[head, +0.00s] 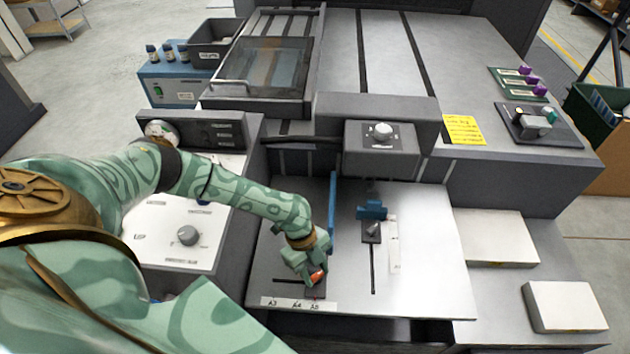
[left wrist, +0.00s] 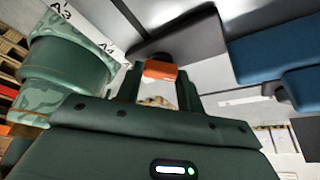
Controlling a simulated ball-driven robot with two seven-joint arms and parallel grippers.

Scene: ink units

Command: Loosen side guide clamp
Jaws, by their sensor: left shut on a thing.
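The side guide clamp shows as an orange lever (head: 318,277) on a dark block (head: 315,292) in the slot of the white feed table (head: 430,280), by the A3, A4 and A5 scale (head: 296,304). My left gripper (head: 312,272) reaches down over the lever and is shut on it. In the left wrist view the orange lever (left wrist: 160,70) sits between the two dark green fingers. A blue guide plate (head: 333,205) stands upright just behind the gripper. The lever's lower part is partly hidden. My right gripper is not in view.
A blue block (head: 371,210) and a grey-levered clamp (head: 371,232) stand right of the gripper. A control panel with a knob (head: 188,236) lies left. White paper stacks (head: 495,238) sit on the right. The feed table's right part is clear.

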